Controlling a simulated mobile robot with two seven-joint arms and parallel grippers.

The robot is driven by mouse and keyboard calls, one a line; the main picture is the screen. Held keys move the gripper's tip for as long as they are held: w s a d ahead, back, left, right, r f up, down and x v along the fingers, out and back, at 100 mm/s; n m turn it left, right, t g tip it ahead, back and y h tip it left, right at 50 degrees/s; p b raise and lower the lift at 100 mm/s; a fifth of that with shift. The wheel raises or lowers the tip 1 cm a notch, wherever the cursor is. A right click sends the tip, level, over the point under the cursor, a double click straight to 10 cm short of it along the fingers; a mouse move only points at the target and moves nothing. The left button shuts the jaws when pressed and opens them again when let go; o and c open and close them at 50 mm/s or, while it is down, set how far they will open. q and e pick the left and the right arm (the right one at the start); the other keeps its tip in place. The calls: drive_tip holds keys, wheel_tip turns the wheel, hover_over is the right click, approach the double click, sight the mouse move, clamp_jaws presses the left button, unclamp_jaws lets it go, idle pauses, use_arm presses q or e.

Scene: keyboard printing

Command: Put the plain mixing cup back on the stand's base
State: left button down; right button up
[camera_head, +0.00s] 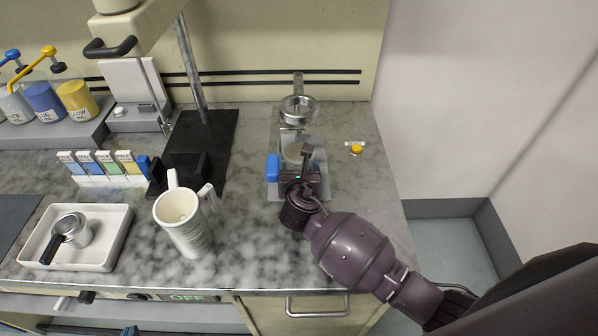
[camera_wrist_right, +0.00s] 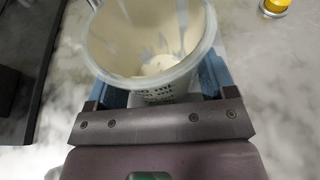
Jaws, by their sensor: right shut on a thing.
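My right gripper (camera_head: 293,172) comes in from the right and is shut on a pale cup (camera_head: 293,152). In the right wrist view, the cup (camera_wrist_right: 150,40) is wide open at the top, streaked inside and held between blue fingers, with small markings on its outer wall. In the head view my gripper hides most of it, over a grey plate (camera_head: 322,190). The stand has a black flat base (camera_head: 218,135) and a metal pole (camera_head: 190,70). My left gripper is not in view.
A metal cup (camera_head: 299,108) stands behind the held cup. A yellow button (camera_head: 356,150) is to the right. A white tray (camera_head: 105,245) holds a small metal cup (camera_head: 72,230). Colour cards (camera_head: 105,165) stand left of the base. Counter between white cup and plate is clear.

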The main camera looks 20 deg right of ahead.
drive_tip(key=shift+f, duration=0.2)
drive_tip(key=shift+f, duration=0.15)
drive_tip(key=o, duration=1.5)
drive_tip(key=shift+c, duration=0.2)
drive_tip(key=shift+s+r, duration=0.15)
drive_tip(key=shift+r, duration=0.05)
drive_tip(key=p+v, duration=0.1)
drive_tip(key=v, duration=1)
drive_tip(key=shift+s+a+r, duration=0.1)
drive_tip(key=shift+s+r, duration=0.05)
drive_tip(key=shift+s, duration=0.15)
